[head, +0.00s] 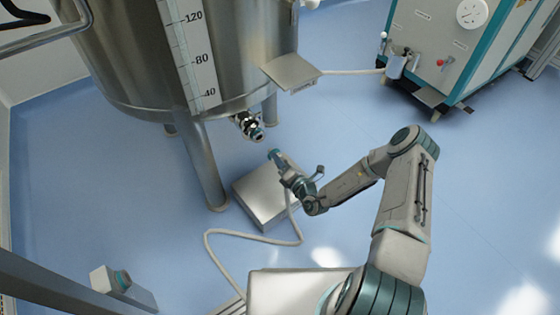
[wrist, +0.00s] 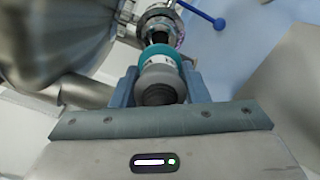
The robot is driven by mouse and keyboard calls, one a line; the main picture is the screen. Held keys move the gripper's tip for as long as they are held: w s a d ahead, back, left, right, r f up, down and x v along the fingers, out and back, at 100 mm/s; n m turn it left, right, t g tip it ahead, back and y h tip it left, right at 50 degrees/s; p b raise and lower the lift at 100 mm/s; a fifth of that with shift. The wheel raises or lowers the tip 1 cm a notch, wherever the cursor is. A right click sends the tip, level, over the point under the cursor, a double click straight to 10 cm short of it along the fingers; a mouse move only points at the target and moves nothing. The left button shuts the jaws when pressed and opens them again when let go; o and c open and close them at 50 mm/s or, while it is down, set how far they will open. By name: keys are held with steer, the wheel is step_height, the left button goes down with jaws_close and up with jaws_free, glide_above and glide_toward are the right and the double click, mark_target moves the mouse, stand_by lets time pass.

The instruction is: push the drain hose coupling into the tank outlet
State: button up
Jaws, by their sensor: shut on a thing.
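My gripper (head: 279,160) is shut on the drain hose coupling (head: 274,154), below and right of the outlet. In the wrist view the coupling (wrist: 160,60) is teal and grey between the two fingers of my gripper (wrist: 161,80). It points toward the outlet. A gap shows between them in the head view.
The pale drain hose (head: 213,248) trails across the blue floor. A low steel box (head: 262,204) stands below my gripper, next to a tank leg (head: 203,165). A teal-edged cabinet (head: 445,50) stands back right.

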mark_target(271, 151)
steer(key=shift+r+p, duration=0.15)
steer(key=shift+p, duration=0.25)
steer(key=shift+w+a+f, duration=0.2)
steer(key=shift+w+a, duration=0.2)
steer(key=shift+w, duration=0.15)
steer(key=shift+b+x, duration=0.55)
steer(key=shift+x, duration=1.55)
steer(key=shift+r+p, duration=0.1)
steer(key=shift+p, duration=0.65)
steer(key=shift+b+x, duration=0.45)
steer(key=shift+x, duration=1.5)
steer(key=o, duration=1.3)
steer(key=shift+s, duration=0.1)
steer(key=p+v, duration=0.4)
steer(key=v, duration=0.9)
steer(key=shift+s+d, duration=0.25)
